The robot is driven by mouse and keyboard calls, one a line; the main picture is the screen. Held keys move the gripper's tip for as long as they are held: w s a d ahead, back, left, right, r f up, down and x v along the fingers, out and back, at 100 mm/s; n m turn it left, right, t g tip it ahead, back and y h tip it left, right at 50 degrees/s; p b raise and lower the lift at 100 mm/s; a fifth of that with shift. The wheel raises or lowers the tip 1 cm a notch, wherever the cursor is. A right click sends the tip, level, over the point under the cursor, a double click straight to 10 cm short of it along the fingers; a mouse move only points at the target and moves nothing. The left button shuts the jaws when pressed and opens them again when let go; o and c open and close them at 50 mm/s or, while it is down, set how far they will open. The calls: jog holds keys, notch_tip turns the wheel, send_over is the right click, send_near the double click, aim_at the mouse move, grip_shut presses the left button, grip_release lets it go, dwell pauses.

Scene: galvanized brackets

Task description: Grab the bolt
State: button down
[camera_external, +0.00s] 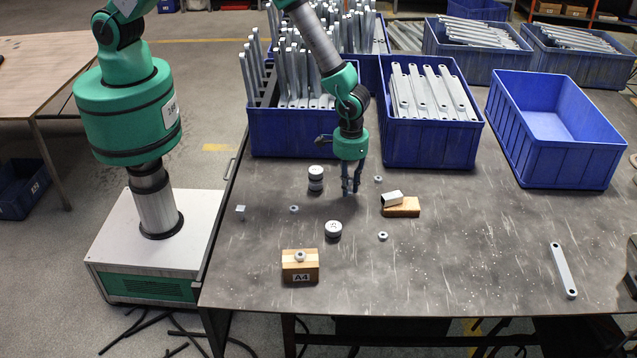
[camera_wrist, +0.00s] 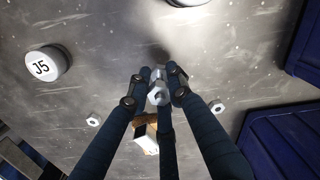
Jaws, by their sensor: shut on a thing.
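In the external view the fingers mostly hide the bolt. I cannot tell whether its lower end touches the table.
Grey cylinders (camera_external: 333,230) and nuts (camera_external: 383,236) lie around the gripper. Blue bins (camera_external: 432,152) line the back. A long bracket (camera_external: 563,270) lies right, with clear table around it.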

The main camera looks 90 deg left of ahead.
notch_tip(320, 180, up, 8)
jog(key=shift+f+p, duration=0.25)
jog(key=shift+p, duration=0.05)
dwell(0.6)
